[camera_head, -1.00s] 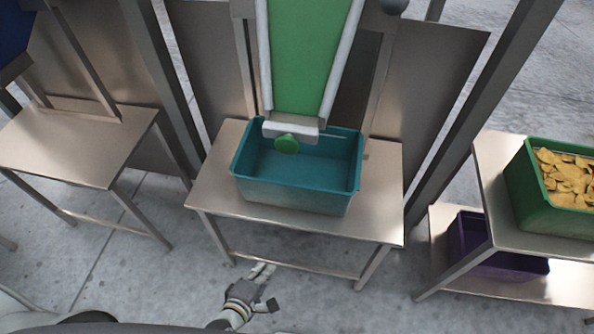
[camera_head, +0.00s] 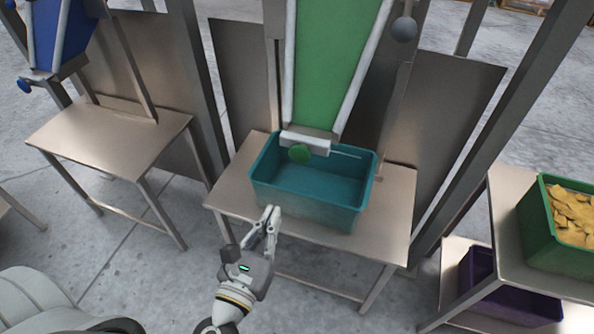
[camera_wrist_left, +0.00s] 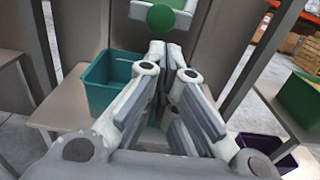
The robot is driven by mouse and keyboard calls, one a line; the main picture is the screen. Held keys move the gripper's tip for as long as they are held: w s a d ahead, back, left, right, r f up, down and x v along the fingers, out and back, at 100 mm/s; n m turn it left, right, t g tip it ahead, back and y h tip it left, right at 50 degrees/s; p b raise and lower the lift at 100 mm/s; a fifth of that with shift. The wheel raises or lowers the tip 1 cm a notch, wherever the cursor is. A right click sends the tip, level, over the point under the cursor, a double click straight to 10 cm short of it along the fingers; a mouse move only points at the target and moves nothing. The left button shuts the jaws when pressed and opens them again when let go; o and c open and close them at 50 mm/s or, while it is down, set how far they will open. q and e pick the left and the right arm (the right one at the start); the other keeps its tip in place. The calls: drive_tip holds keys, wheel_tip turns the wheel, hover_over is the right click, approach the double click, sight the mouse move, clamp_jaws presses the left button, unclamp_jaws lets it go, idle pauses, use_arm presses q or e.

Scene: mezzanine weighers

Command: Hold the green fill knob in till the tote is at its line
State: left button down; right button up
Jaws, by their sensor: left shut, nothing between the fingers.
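The knob also shows in the left wrist view (camera_wrist_left: 160,18), beyond the fingertips. The tote stands on a metal table (camera_head: 398,215) and its visible inside looks empty. A pale line shows near its far rim. My left gripper (camera_head: 272,212) is shut and empty, in front of the tote's near-left side, apart from the knob. My right gripper is not in view.
A grey ball (camera_head: 404,29) is at the chute's upper right. A blue chute (camera_head: 60,35) with a blue knob stands over an empty table (camera_head: 108,135) at left. At right, a rack holds a green tote (camera_head: 540,228) of yellow pieces above a purple tote (camera_head: 500,290).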

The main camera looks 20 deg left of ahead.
use_arm(q)
drive_tip(key=p, duration=0.6)
approach(299, 160)
drive_tip(key=w, duration=0.6)
drive_tip(key=shift+w+d+f, duration=0.1)
drive_tip(key=shift+f, duration=0.15)
drive_tip(key=shift+w+f, duration=0.1)
drive_tip(key=shift+w, duration=0.45)
drive_tip(key=shift+w+p, duration=0.3)
drive_tip(key=shift+w, duration=1.4)
drive_tip(key=shift+r, duration=0.2)
